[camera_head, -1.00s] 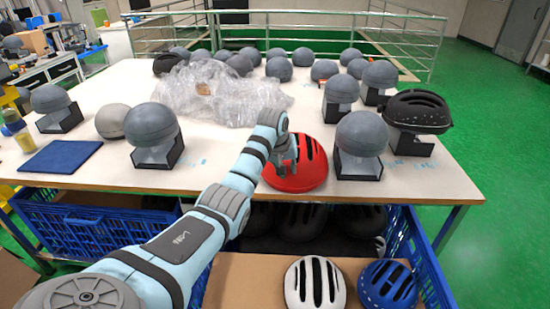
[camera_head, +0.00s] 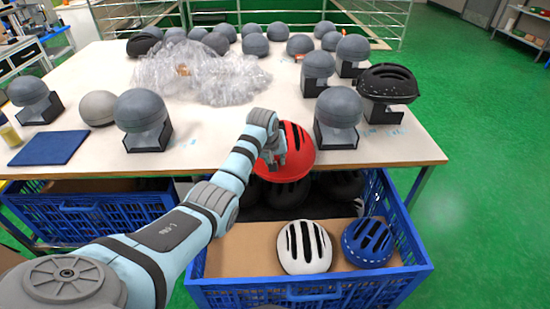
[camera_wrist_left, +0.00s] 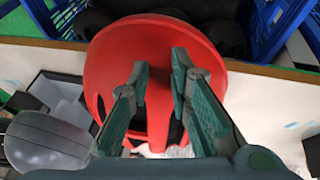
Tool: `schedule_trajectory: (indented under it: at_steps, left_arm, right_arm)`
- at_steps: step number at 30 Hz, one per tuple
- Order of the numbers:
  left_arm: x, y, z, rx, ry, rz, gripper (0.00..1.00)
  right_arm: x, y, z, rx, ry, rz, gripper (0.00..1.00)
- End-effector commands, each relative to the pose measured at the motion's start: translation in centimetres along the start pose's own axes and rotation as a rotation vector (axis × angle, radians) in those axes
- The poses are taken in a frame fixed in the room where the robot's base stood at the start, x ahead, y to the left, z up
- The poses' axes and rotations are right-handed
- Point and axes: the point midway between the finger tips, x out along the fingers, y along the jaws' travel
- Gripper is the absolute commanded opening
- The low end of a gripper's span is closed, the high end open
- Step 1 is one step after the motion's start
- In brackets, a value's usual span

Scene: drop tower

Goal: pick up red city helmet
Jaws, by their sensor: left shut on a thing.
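The red helmet (camera_head: 302,148) is at the table's front edge in the head view, its lower part overlapping the crate area. It has dark vent slots. My left gripper (camera_head: 273,158) is shut on its left side. In the left wrist view, the red helmet (camera_wrist_left: 112,70) fills the middle, and my left gripper's fingers (camera_wrist_left: 160,72) are across its shell and vents. The exact contact at the fingertips is partly hidden. My right gripper is in neither view.
A blue crate (camera_head: 412,256) below the table holds a white helmet (camera_head: 304,247), a blue helmet (camera_head: 368,242) and dark helmets (camera_head: 287,192). Grey domes on stands, a black helmet (camera_head: 388,84) and clear plastic wrap (camera_head: 200,72) are on the table (camera_head: 215,150).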

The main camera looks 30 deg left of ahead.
Motion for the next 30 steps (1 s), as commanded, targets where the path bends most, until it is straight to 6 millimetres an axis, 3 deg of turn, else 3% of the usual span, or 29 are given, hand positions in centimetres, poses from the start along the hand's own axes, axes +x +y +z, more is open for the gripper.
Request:
schedule_trajectory:
  at_steps: [5, 6, 9, 21, 26, 30]
  left_arm:
    - [0.0, 0.0, -0.1, 0.0, 0.003, 0.001, 0.0]
    - [0.0, 0.0, -0.1, 0.0, 0.003, 0.001, 0.25]
    - [0.0, 0.1, -0.1, 0.001, 0.003, 0.001, 0.41]
    - [-0.5, 0.3, -0.1, 0.003, 0.004, 0.003, 0.42]
    - [-3.0, 0.2, -0.1, 0.004, 0.006, 0.003, 0.42]
    - [-6.3, 0.2, -0.1, 0.004, 0.007, 0.003, 0.42]
  right_arm:
    - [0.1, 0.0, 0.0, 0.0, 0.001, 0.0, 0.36]
    - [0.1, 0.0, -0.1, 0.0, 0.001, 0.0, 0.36]
    - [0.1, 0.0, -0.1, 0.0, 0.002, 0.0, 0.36]
    - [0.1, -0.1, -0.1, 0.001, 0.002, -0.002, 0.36]
    - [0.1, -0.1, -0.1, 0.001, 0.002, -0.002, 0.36]
    - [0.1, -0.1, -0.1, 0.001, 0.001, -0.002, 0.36]
